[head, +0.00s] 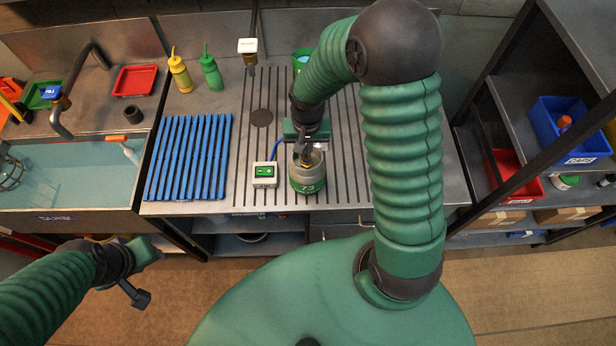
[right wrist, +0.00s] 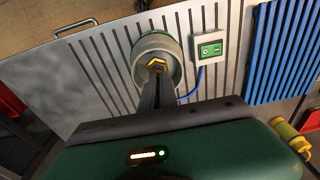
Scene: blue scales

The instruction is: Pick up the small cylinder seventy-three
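The small cylinder seventy-three (head: 307,183) is a green and grey canister marked 73. It stands upright on the slotted metal counter. In the right wrist view, the cylinder (right wrist: 170,45) shows from above, with a brass-coloured fitting at its top centre. My right gripper (head: 305,158) is over the cylinder with its fingers pointing down at the top. In the right wrist view its fingers (right wrist: 157,72) lie close together at the brass fitting; their grip on it is unclear. My left gripper (head: 142,294) is at the lower left, away from the counter; its opening is unclear.
A switch box (head: 264,175) with a green switch and blue cable sits just left of the cylinder. Blue slats (head: 188,158) lie farther left. Two bottles (head: 180,75) stand behind. A water-filled sink (head: 70,180) is at left, a dark shelf unit (head: 510,110) at right.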

